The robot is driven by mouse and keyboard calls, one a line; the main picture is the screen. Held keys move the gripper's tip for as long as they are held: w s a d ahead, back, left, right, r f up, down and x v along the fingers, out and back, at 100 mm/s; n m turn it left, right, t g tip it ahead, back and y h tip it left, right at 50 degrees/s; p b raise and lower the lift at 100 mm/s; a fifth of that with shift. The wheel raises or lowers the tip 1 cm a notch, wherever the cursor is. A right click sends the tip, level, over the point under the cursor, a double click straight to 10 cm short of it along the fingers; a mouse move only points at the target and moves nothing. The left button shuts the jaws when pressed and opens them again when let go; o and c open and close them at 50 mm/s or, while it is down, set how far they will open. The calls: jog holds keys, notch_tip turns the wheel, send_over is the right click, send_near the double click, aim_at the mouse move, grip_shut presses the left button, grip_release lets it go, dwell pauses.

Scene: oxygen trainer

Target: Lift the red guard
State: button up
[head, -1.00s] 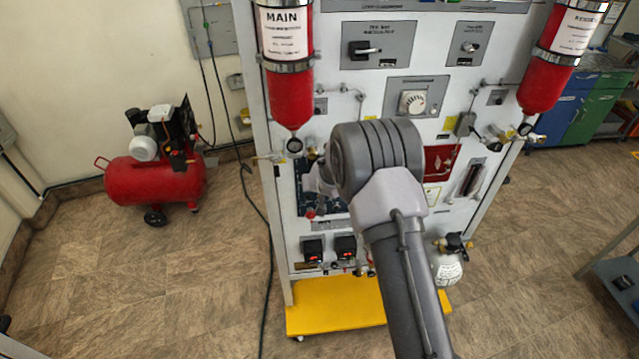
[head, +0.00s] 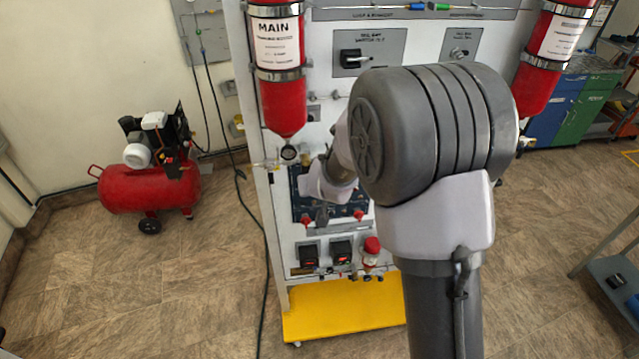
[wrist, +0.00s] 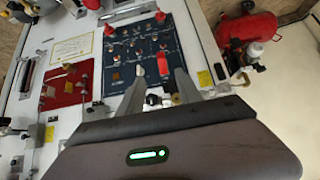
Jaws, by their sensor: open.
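The wrist view shows a dark blue panel (wrist: 130,50) with rows of small switches, upside down. A red upright cover, which looks like the red guard (wrist: 162,64), stands out from it near the fingertips. My gripper (wrist: 160,76) is open and empty, with one finger on each side of the guard's line. I cannot tell whether either finger touches it. Two other red parts (wrist: 149,22) sit at the panel's far edge. In the head view the blue panel (head: 301,207) is partly hidden by my arm, and the guard cannot be made out there.
A red plate (wrist: 68,88) is beside the blue panel. Red MAIN cylinder (head: 280,100) and another red cylinder (head: 545,60) hang on the white rack above a yellow base (head: 340,306). A red compressor (head: 150,185) stands left. Floor between is clear except a black cable.

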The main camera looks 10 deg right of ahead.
jog(key=shift+s+r, duration=0.5)
jog(key=shift+r, duration=0.05)
